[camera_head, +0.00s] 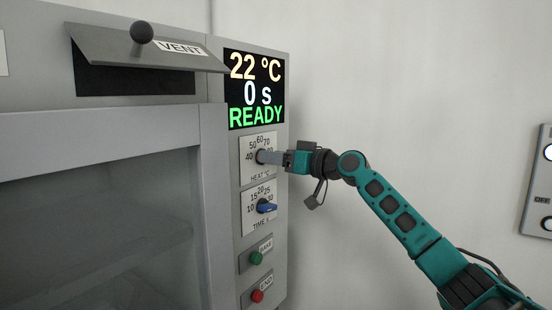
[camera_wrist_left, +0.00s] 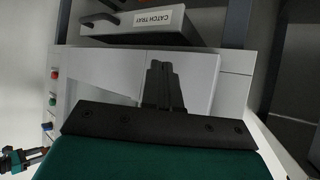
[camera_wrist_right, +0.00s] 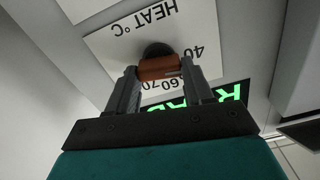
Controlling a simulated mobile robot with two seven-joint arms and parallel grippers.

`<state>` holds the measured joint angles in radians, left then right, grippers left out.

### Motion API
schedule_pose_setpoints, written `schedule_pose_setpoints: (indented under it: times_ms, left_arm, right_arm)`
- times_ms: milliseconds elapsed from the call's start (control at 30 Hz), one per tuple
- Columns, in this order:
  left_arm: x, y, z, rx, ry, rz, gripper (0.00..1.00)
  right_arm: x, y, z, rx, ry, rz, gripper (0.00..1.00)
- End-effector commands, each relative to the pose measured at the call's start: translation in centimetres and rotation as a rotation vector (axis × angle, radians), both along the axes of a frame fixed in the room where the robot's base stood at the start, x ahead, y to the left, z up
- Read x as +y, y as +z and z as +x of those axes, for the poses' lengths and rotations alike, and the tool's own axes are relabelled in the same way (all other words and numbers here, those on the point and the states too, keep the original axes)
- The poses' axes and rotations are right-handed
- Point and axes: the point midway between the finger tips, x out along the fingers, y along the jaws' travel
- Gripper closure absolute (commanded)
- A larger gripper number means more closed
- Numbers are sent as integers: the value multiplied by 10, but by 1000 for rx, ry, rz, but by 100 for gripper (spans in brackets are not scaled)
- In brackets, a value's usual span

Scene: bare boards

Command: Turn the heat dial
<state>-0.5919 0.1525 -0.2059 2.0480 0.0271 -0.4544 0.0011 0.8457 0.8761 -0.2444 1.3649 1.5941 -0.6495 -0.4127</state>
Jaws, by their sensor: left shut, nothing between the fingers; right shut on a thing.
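The heat dial, an orange-brown knob (camera_wrist_right: 159,67) on a dark round base, shows in the right wrist view on a white plate (camera_wrist_right: 110,48) marked HEAT °C. My right gripper (camera_wrist_right: 160,78) is shut on the knob, one finger on each side. In the head view the right gripper (camera_head: 268,157) reaches the heat plate (camera_head: 246,170) from the right and hides most of the dial. My left gripper (camera_wrist_left: 163,70) is shut and empty in the left wrist view, in front of the oven's lower front. The left gripper is not in the head view.
The display (camera_head: 256,90) reads 22 °C, 0 s, READY. Below the heat dial are a blue time dial (camera_head: 266,207), a green button (camera_head: 256,258) and a red button (camera_head: 257,296). The vent flap (camera_head: 145,48) juts out at upper left. A catch tray (camera_wrist_left: 140,24) shows in the left wrist view.

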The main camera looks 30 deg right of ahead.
Motion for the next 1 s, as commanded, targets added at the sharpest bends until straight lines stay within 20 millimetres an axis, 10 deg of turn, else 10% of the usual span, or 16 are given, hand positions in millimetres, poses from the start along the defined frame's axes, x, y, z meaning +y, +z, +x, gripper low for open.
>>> schedule_pose_setpoints:
  times_ms: [1000]
  left_arm:
    - [19,29,-12,2,36,33,100]
  right_arm:
    - [-2,2,1,262,0,631,79]
